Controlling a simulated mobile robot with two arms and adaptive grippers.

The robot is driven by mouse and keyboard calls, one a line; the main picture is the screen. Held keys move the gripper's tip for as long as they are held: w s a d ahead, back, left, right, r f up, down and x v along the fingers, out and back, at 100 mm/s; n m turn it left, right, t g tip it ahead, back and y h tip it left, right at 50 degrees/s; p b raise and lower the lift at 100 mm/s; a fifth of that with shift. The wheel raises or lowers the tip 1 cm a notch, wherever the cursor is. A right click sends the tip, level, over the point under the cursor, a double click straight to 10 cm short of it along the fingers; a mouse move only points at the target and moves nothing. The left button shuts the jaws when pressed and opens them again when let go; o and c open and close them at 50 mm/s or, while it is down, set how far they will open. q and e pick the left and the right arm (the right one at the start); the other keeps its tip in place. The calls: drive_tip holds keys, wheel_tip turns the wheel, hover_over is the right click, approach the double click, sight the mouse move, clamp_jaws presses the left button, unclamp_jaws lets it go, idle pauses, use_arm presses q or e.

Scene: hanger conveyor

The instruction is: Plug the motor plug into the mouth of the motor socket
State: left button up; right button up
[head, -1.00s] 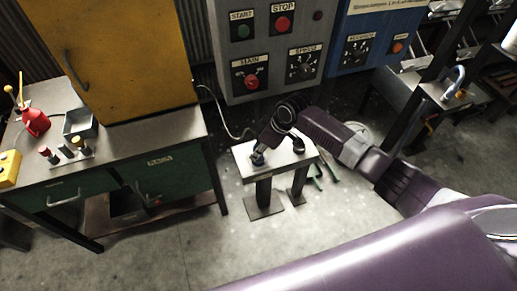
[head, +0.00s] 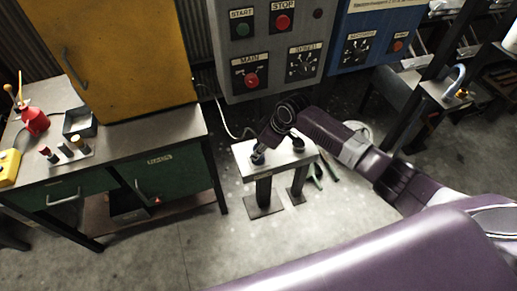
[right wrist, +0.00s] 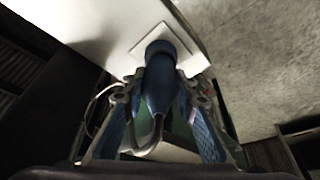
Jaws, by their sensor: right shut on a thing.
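The motor plug (right wrist: 160,85) is a blue, tapered body with a dark front collar, seen in the right wrist view. My right gripper (right wrist: 157,97) is shut on it, one finger on each side. The plug's front end is at a pale square plate (right wrist: 147,36) on the stand top; the socket mouth is hidden behind the plug, and I cannot tell how deep it sits. In the head view the right gripper (head: 260,150) points down at the left part of the stand (head: 243,153). My left gripper is not in view.
A dark round fitting (head: 299,144) sits on the stand's right part. A pale cable (head: 224,120) hangs behind the stand. A grey control panel (head: 268,60) stands behind, and a green workbench (head: 170,172) is at left. Open floor lies in front.

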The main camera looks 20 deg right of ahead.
drive_tip(key=shift+f, duration=0.4)
drive_tip(key=o, duration=0.8)
drive_tip(key=shift+o, duration=0.8)
drive_tip(key=o, duration=0.4)
drive_tip(key=shift+o, duration=0.2)
drive_tip(key=v, duration=1.2)
